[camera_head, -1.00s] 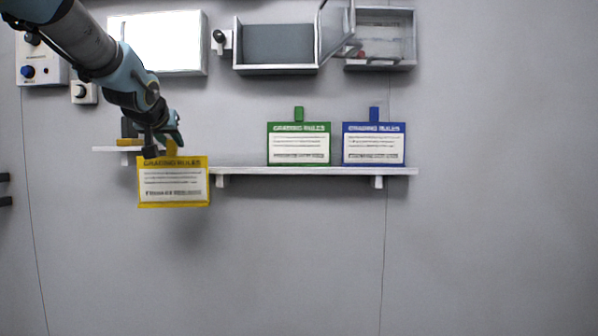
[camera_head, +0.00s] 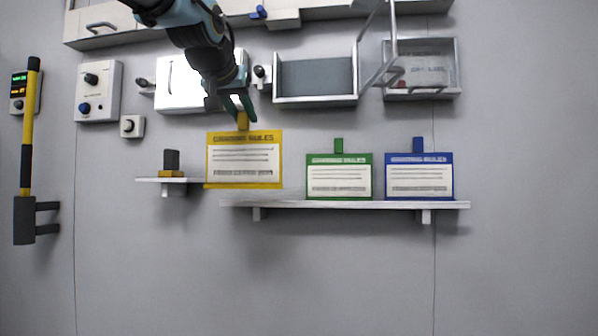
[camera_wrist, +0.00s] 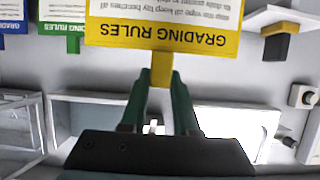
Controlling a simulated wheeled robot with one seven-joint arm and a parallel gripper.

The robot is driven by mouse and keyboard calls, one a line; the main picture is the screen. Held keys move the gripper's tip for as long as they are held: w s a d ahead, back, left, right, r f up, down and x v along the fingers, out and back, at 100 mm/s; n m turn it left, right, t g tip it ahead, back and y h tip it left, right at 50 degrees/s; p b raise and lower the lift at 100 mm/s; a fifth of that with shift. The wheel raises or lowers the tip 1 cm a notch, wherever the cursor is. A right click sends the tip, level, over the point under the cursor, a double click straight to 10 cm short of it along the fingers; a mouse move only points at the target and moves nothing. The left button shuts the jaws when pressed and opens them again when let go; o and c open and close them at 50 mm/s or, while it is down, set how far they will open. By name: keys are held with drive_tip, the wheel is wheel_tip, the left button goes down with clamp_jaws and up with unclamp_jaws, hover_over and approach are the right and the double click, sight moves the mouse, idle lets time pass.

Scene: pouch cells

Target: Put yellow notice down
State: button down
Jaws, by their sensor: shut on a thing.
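The yellow notice (camera_head: 244,160), headed "GRADING RULES", hangs upright from my gripper (camera_head: 241,112). My gripper is shut on the tab at the notice's top. In the wrist view the notice (camera_wrist: 163,38) appears upside down, with its tab between the green fingers (camera_wrist: 160,90).
A green notice (camera_head: 339,177) and a blue notice (camera_head: 419,177) stand on the shelf to the right. A small shelf with a dark block (camera_head: 171,161) is at left. An open box (camera_head: 315,76) and a clear-lidded box (camera_head: 421,70) are above.

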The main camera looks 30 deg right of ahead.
drive_tip(key=w+d+p, duration=0.2)
drive_tip(key=w+d, duration=0.3)
drive_tip(key=w+d+p, duration=0.2)
drive_tip(key=w+d, duration=0.3)
drive_tip(key=w, duration=0.1)
drive_tip(key=shift+w+d+p, duration=0.1)
drive_tip(key=shift+d+p, duration=0.1)
drive_tip(key=shift+p, duration=0.2)
drive_tip(key=shift+w+d+f+p, duration=0.1)
drive_tip(key=shift+w+f+p, duration=0.1)
drive_tip(key=shift+f, duration=0.7)
drive_tip(key=shift+w+d+f+p, duration=0.1)
drive_tip(key=shift+f+p, duration=0.05)
drive_tip(key=shift+f, duration=0.7)
drive_tip(key=shift+f, duration=0.15)
drive_tip(key=c, duration=0.7)
unclamp_jaws()
drive_tip(key=shift+o, duration=0.2)
